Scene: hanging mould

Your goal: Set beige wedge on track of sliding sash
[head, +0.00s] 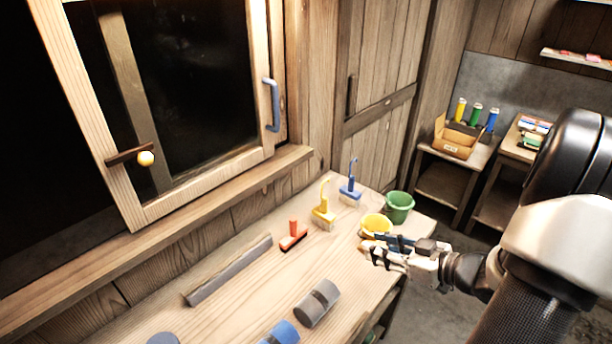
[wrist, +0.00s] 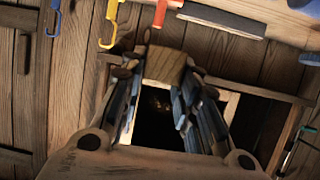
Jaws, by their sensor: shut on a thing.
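The sliding sash (head: 180,190), a pale wooden frame with dark glass and a blue handle (head: 272,105), stands at the upper left in the head view. The track along its sill (head: 215,192) runs below it; the part I see looks bare. My gripper (head: 376,252) is over the right end of the workbench, well to the right of the sash. In the wrist view my gripper (wrist: 158,82) is shut on the beige wedge (wrist: 165,65), a small wooden block between the fingertips. In the head view the fingers largely hide the wedge.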

